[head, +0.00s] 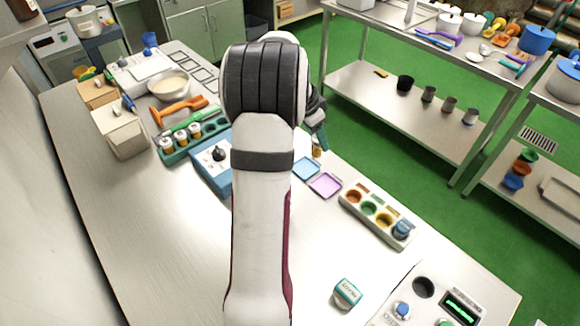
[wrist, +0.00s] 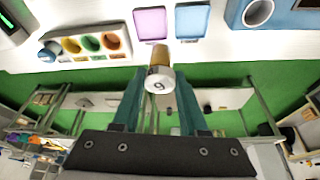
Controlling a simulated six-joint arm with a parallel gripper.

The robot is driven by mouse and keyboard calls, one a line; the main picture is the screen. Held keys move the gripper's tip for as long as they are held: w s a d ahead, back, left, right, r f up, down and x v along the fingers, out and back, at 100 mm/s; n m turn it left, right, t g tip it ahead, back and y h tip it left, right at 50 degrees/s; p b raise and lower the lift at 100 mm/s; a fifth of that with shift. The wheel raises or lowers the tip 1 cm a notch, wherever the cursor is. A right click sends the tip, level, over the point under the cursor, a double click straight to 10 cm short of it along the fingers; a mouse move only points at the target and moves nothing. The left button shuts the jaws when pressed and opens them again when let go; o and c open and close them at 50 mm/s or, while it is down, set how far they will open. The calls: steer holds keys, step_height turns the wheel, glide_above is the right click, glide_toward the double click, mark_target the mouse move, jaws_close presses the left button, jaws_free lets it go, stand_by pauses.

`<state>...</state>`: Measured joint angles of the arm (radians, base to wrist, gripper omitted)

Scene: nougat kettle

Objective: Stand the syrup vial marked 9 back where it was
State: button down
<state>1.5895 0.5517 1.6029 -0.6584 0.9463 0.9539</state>
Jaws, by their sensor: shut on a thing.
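My gripper (wrist: 157,80) is shut on a small vial (wrist: 158,78) with an amber body and a white cap marked 9. In the head view the vial (head: 316,152) shows just below the gripper fingers (head: 318,138), near the table's far right edge; my arm hides much of the gripper. A teal vial rack (head: 176,154) stands left of my arm, with several white-capped vials at its left end and dark empty holes toward its right. The arm partly covers the area beside the rack's right end.
A blue box with a black knob (head: 213,172) stands in front of the rack. A blue tile (head: 306,168) and a purple tile (head: 325,185) lie near the vial. A pale tray with coloured wells (head: 362,222) is at right. An orange-handled tool (head: 180,109) lies behind the rack.

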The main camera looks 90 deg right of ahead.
steer(key=s+a+f+m+g+y, duration=0.1)
steer(key=s+a+f+m+y, duration=0.1)
steer(key=a+m, duration=0.5)
steer(key=shift+n, duration=0.6)
steer(key=shift+w+d+f, duration=0.75)
steer(key=shift+w+f, duration=0.8)
steer(key=shift+f, duration=0.15)
steer(key=shift+w+d+f, duration=0.8)
steer(key=shift+w+f, duration=0.75)
steer(key=shift+f, duration=0.2)
steer(key=shift+w+d+f, duration=0.75)
steer(key=shift+w+f, duration=0.8)
steer(key=shift+f, duration=0.15)
steer(key=shift+f, duration=0.1)
steer(key=shift+c, duration=2.2)
jaws_free()
